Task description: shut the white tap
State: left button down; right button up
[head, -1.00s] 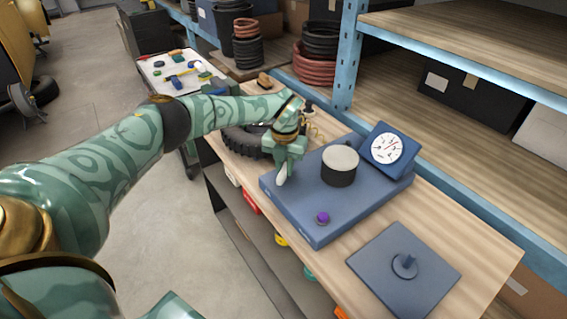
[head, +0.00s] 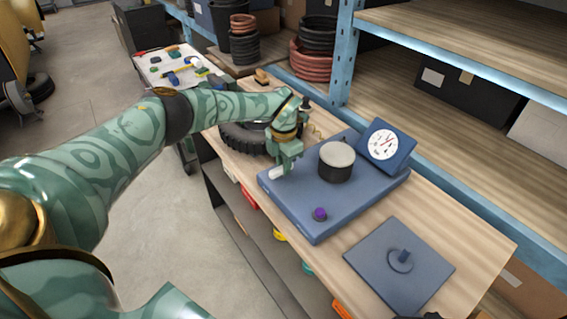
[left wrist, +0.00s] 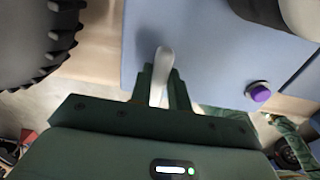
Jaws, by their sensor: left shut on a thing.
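The white tap (left wrist: 164,62) is a slim white lever on the blue base (left wrist: 205,80). In the head view the tap (head: 278,172) shows as a short white bar at the base's left end, partly hidden by my gripper. My left gripper (left wrist: 161,78) is shut on the tap, a finger on each side of the lever. In the head view my left gripper (head: 284,163) points down at that end of the base. The tap's pivot is not clear to see. My right gripper does not show.
On the base are a dark, pale-topped cylinder (head: 337,163), a purple button (head: 320,214) and a dial gauge (head: 385,146). A black tyre (head: 240,138) lies close behind my left gripper. A blue plate with a peg (head: 400,262) lies at the front right. Shelving (head: 343,60) stands behind.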

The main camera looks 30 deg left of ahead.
pick_arm(q)
jog(key=shift+w+r, duration=0.1)
dwell(0.3)
jog(key=c, duration=1.3)
grip_release()
notch_tip(320, 180, up, 16)
jog(key=shift+r+p, duration=0.1)
jog(key=shift+p, duration=0.4)
